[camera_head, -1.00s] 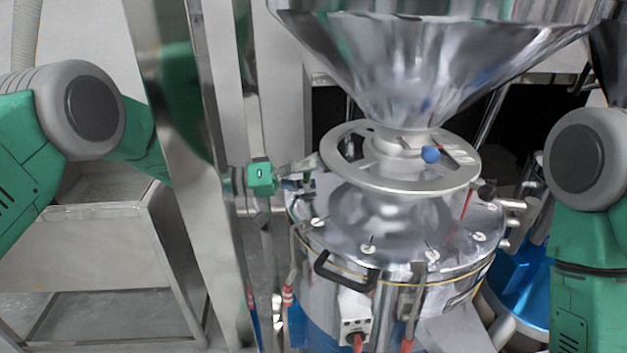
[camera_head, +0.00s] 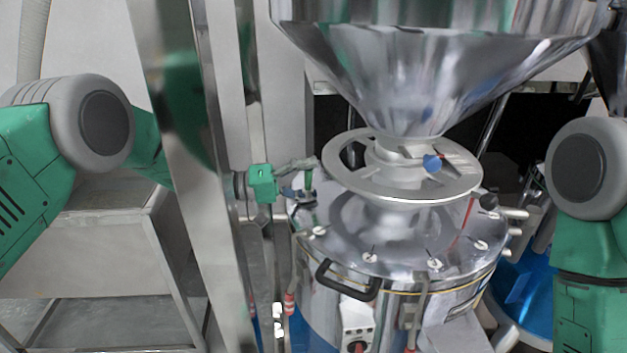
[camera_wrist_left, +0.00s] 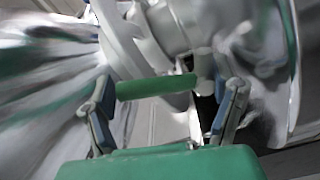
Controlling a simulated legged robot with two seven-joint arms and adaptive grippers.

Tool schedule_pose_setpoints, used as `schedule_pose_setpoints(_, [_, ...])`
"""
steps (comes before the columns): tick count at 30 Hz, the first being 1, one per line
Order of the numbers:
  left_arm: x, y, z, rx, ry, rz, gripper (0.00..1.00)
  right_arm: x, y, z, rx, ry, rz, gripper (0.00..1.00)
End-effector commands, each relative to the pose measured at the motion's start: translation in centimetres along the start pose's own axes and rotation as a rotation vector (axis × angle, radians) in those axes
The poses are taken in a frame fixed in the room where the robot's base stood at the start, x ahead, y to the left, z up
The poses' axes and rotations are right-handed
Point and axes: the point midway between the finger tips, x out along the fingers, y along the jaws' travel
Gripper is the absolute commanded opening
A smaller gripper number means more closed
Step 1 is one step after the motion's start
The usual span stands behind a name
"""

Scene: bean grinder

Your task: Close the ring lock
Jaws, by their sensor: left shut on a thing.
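The ring lock is the silver ring (camera_head: 395,192) around the neck under the steel hopper. A small blue knob (camera_head: 432,163) sits on its upper right side. My left gripper (camera_head: 306,182) is at the ring's left edge. In the left wrist view its two fingers (camera_wrist_left: 165,100) stand well apart with a green bar (camera_wrist_left: 155,87) between them, and it is shut on this bar. How the bar joins the ring cannot be told. The ring also shows in the wrist view (camera_wrist_left: 118,40). My right arm shows at the right edge, but its gripper is out of view.
The large hopper (camera_head: 430,60) overhangs the ring. Below is the grinder drum (camera_head: 420,250) with a black handle (camera_head: 347,284) and lid clamps. A steel post (camera_head: 180,150) stands in front of my left arm. A metal bench (camera_head: 95,250) is at left.

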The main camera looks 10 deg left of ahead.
Motion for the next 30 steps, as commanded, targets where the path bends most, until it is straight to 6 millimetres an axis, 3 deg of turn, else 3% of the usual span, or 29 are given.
schedule_pose_setpoints(2, [-0.4,-0.1,-0.4,0.000,0.012,-0.007,0.27,0.0,0.0,0.0,0.000,0.000,0.000,0.40])
schedule_pose_setpoints(3, [-0.4,-0.1,-0.4,0.000,0.011,-0.007,0.93,0.0,0.0,0.0,0.000,0.000,0.000,0.40])
schedule_pose_setpoints(4, [-0.4,-0.1,-0.4,0.000,0.011,-0.006,0.99,0.0,0.0,0.0,0.000,0.000,0.000,0.40])
schedule_pose_setpoints(22, [0.2,-0.1,0.2,-0.001,0.000,-0.008,0.99,-0.1,0.0,0.2,0.000,0.002,0.000,0.40])
schedule_pose_setpoints(26, [-0.7,-0.1,0.1,-0.002,0.000,-0.008,0.99,-0.1,0.0,0.3,0.000,0.003,0.000,0.40])
schedule_pose_setpoints(30, [-2.8,-0.2,0.1,-0.003,0.004,-0.009,0.99,-0.1,0.0,0.3,0.000,0.003,0.000,0.40])
